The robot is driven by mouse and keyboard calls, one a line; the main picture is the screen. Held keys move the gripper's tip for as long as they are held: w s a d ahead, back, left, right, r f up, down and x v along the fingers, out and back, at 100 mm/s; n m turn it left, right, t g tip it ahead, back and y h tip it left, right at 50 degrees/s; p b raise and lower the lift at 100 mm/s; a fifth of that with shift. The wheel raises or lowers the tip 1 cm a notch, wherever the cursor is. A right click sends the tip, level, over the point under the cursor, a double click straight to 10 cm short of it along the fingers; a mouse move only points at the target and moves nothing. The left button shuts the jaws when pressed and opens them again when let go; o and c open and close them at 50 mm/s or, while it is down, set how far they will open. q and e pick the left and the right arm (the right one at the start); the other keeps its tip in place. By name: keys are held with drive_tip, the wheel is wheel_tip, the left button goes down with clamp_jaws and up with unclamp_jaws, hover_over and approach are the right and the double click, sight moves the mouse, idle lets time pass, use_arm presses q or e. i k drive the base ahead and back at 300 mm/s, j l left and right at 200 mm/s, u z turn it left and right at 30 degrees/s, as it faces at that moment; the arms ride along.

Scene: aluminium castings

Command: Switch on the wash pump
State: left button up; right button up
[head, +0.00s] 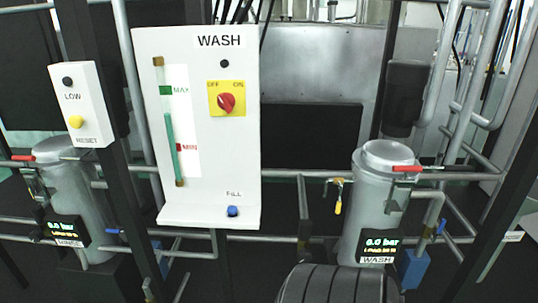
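The white WASH panel (218,160) stands upright left of centre in the head view. It carries a rotary switch with a red knob (227,103) on a yellow plate (214,108) marked OFF at left and ON at right. The knob's grip looks slanted; I cannot tell for sure which mark it points to. A round lamp (224,63) above the switch is dark. A sight tube (174,148) shows green liquid between the MAX and MIN marks. Neither gripper shows.
A white LOW/RESET box (78,105) with a yellow button is at left. Grey canisters stand at left (75,190) and right (375,205), the right one labelled WASH. Red-handled valves, pipes and dark posts surround them. The space before the switch is clear.

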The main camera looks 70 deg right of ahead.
sight(226, 100)
drive_tip(key=z, duration=1.8)
drive_tip(key=j, duration=0.5)
drive_tip(key=k+j, duration=0.1)
drive_tip(key=j, duration=0.4)
